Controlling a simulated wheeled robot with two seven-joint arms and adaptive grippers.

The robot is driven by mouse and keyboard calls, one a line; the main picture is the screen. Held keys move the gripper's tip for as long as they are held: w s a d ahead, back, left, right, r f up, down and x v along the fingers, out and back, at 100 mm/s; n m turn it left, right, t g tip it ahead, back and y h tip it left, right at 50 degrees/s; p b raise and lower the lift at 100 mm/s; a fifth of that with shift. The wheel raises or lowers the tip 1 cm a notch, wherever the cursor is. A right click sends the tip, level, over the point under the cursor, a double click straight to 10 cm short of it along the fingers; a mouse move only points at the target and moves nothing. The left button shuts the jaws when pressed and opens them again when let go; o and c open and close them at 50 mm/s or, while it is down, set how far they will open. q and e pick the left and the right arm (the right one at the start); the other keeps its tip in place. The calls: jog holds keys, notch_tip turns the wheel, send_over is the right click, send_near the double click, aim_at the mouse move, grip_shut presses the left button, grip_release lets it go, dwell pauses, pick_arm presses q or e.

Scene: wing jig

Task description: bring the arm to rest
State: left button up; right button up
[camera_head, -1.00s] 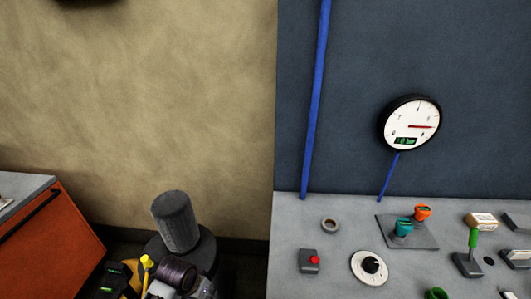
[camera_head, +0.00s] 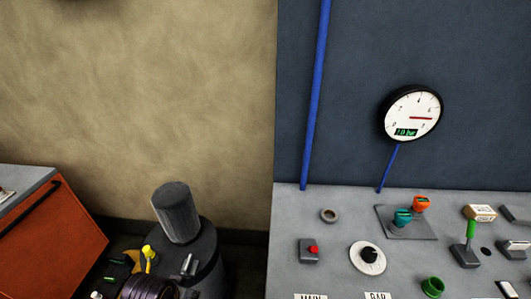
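The grey bench panel (camera_head: 290,230) on the right carries a red push button (camera_head: 313,250), a round dial with a black knob (camera_head: 369,256), a teal valve (camera_head: 402,217), an orange valve (camera_head: 421,204) and a green-handled lever (camera_head: 470,230). A round gauge (camera_head: 411,113) with a red needle hangs above it. No gripper touches these controls.
An orange cabinet (camera_head: 50,235) is at the far left. A blue pipe (camera_head: 315,100) runs up the wall. The air above the bench is clear.

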pick_arm(q)
notch_tip(320, 180, down, 35)
jog(key=s+g+b, duration=0.1)
jog(key=s+b, duration=0.1)
jog(key=s, duration=0.1)
jog(key=s+a+f+b, duration=0.1)
jog(key=s+a+f, duration=0.1)
jog(key=s+f, duration=0.9)
jog(key=s+a+f+g+b, duration=0.1)
jog(key=s+a+f, duration=0.1)
jog(key=s+f, duration=0.8)
jog(key=shift+s+f+g, duration=0.3)
jog(key=shift+s+f, duration=0.05)
jog(key=shift+s, duration=0.25)
jog(key=shift+s+a, duration=0.1)
